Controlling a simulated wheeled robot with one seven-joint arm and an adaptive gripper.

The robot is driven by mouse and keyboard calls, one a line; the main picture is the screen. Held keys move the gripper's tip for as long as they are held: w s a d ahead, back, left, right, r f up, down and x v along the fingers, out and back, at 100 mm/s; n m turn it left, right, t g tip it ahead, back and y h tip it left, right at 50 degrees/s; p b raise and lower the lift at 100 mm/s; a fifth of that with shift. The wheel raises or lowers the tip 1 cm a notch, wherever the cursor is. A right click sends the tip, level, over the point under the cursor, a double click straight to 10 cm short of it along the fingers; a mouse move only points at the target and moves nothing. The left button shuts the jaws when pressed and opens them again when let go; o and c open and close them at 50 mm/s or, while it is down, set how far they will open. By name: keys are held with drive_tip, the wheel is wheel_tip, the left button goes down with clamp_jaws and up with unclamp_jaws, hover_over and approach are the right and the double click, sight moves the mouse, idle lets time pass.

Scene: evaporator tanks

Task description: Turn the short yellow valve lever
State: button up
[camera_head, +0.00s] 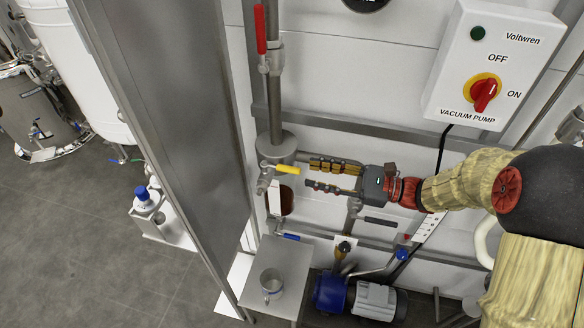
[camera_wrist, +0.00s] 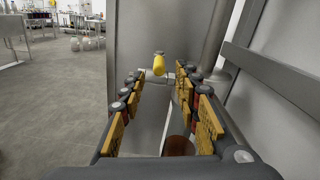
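The short yellow valve lever (camera_head: 287,169) sticks out to the right from a metal valve below a round grey pipe fitting in the head view. In the wrist view the yellow lever (camera_wrist: 159,64) shows straight ahead, between and beyond the fingertips. My gripper (camera_head: 308,175) comes from the right, with its two fingers apart and pointing left at the lever. The fingertips are close to the lever's free end, and a gap seems to remain. In the wrist view my gripper (camera_wrist: 160,88) is open with nothing between the fingers.
A red lever (camera_head: 260,30) is on the pipe above. A blue lever (camera_head: 290,237) sits below, near a small table (camera_head: 290,262) with a metal cup (camera_head: 271,282). A steel panel (camera_head: 165,90) stands left. The vacuum pump switch box (camera_head: 490,65) is on the wall, upper right.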

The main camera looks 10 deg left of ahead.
sight(293, 173)
drive_tip(key=a, duration=0.3)
drive_tip(key=a+b, duration=0.1)
drive_tip(key=a, duration=0.2)
drive_tip(key=shift+w+a, duration=0.2)
drive_tip(key=shift+a, duration=0.05)
drive_tip(key=shift+c, duration=0.9)
clamp_jaws()
